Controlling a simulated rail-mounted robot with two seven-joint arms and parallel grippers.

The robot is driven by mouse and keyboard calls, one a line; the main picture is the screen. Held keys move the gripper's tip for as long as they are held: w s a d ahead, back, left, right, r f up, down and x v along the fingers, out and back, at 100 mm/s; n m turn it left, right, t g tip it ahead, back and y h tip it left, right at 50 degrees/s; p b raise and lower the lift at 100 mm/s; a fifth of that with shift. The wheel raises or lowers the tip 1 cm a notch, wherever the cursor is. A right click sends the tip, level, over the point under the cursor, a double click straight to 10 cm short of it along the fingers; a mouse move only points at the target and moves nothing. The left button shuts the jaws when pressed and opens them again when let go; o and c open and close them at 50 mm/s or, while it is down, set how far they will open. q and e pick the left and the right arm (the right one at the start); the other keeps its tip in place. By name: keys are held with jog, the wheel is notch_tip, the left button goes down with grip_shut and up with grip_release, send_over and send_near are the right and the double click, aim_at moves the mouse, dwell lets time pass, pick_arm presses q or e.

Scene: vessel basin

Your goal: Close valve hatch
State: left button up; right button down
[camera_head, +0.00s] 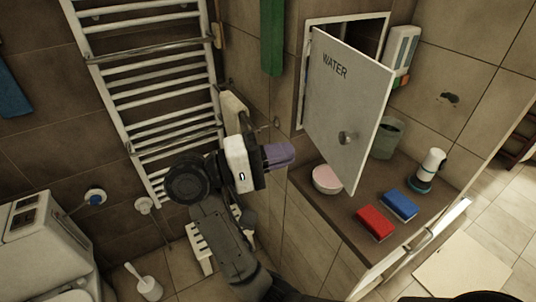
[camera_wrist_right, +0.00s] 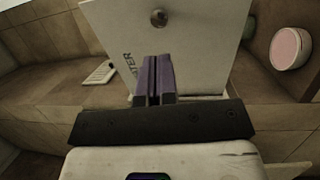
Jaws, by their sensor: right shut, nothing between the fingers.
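The valve hatch door (camera_head: 338,110) is a pale panel marked "WATER" with a round knob (camera_head: 347,137). It stands swung open from its wall frame (camera_head: 345,18), hinged at the left, and the dark recess shows behind its top. My right gripper (camera_head: 292,152) has purple fingers, shut and empty, left of the door's lower part. In the right wrist view the fingers (camera_wrist_right: 154,58) point toward the door (camera_wrist_right: 205,40), with the knob (camera_wrist_right: 158,18) beyond the tips. I cannot tell whether they touch the panel. My left gripper is not in view.
Below the door is a brown counter with a pink-topped bowl (camera_head: 327,179), a red sponge (camera_head: 375,222), a blue sponge (camera_head: 400,204), a bottle (camera_head: 430,170) and a grey-green cup (camera_head: 386,138). A white towel rail (camera_head: 155,85) is on the left wall.

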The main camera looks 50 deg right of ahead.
aim_at(341, 139)
jog(key=p+x, duration=0.1)
jog(key=x, duration=0.7)
jog(key=shift+s+d, duration=0.35)
jog(key=shift+d, duration=0.05)
